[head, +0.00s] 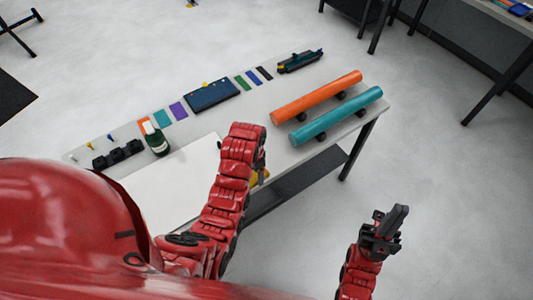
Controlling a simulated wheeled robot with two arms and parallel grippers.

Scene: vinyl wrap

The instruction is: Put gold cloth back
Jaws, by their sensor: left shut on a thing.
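My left gripper (262,168) is at the front edge of the table, mostly hidden behind its own red wrist. It is shut on a gold cloth (260,178), of which only a small yellow patch shows beside and below the wrist. My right gripper (393,224) is out over the floor, to the right of the table and apart from it. Its dark fingers point up and right, and I see nothing held; the gap between them is unclear.
A white sheet (172,184) lies at the front left.

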